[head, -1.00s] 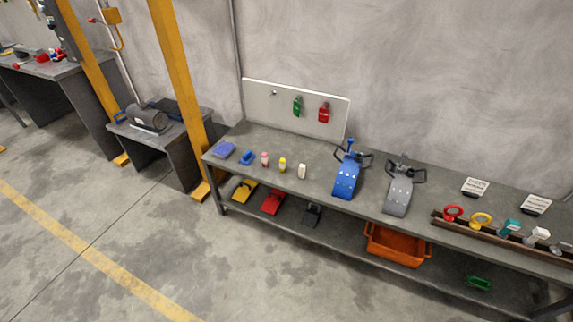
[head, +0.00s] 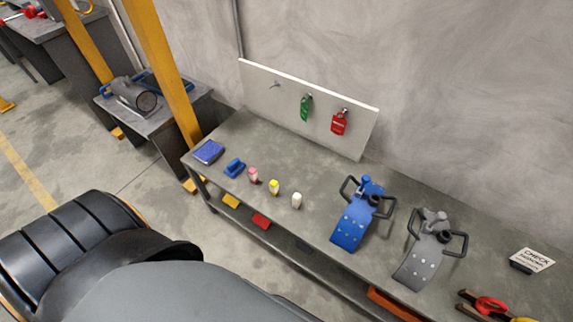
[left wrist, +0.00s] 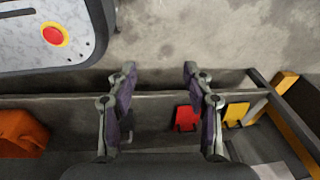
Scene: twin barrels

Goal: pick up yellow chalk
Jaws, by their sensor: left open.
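The yellow chalk (head: 274,187) is a short stub with a pale lower part, upright on the grey workbench (head: 328,176). It stands between a pink chalk (head: 254,175) and a white chalk (head: 297,200). My left gripper (left wrist: 159,72) shows in the left wrist view with its two fingers wide apart and nothing between them. It is over the bench's front side, with the floor and lower shelf behind it. No chalk shows in that view. A large part of my left arm fills the lower left of the head view, but its gripper is out of frame there. My right gripper is not in view.
A blue eraser-like block (head: 235,168) and a blue pad (head: 208,151) lie left of the chalks. A blue curved bracket (head: 352,226) and a grey one (head: 420,262) stand to the right. A board (head: 270,97) with tags is behind. A yellow post (head: 165,75) rises beyond the left end.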

